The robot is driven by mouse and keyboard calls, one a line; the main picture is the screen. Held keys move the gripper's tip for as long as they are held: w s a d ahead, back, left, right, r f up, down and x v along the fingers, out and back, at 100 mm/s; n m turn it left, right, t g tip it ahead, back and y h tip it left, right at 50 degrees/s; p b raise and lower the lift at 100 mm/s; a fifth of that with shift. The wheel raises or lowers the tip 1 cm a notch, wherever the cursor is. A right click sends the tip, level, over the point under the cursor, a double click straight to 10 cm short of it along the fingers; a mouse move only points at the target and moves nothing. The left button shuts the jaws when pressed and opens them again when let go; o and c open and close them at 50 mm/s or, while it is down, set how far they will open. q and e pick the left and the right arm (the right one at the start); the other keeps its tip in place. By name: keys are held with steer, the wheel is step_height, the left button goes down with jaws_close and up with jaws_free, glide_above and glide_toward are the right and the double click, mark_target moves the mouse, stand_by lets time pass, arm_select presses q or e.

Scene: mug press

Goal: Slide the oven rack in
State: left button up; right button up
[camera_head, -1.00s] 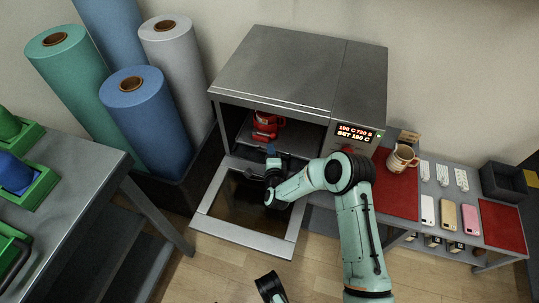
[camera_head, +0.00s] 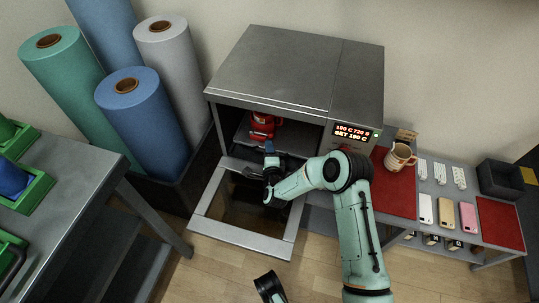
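The oven (camera_head: 290,70) stands against the wall with its door (camera_head: 240,235) folded down and open. The rack (camera_head: 240,134) is inside the oven opening, and a red mug press (camera_head: 264,123) with a mug stands on it. My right gripper (camera_head: 269,149) points into the opening at the rack's front edge, just in front of the red press. Its fingers are small and partly hidden, so I cannot tell whether they are open or touch the rack.
A side table (camera_head: 430,238) on the right holds a patterned mug (camera_head: 400,157), phones and a dark bin (camera_head: 500,180). Rolls of material (camera_head: 145,110) stand left of the oven. A grey workbench (camera_head: 70,195) with green fixtures is at the left.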

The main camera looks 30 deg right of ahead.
steer(key=p+v, duration=0.1)
steer(key=v, duration=0.5)
steer(key=shift+r+p, duration=0.1)
steer(key=shift+p, duration=0.25)
arm_select(q)
steer(key=shift+h, duration=0.3)
steer(key=r, duration=0.1)
steer(key=d+r, duration=0.1)
steer(key=d+r+p, duration=0.1)
steer(key=r, duration=0.1)
steer(key=shift+s, duration=0.4)
arm_select(e)
steer(key=v, duration=0.7)
steer(key=shift+s, duration=0.1)
arm_select(q)
steer(key=shift+r, duration=0.1)
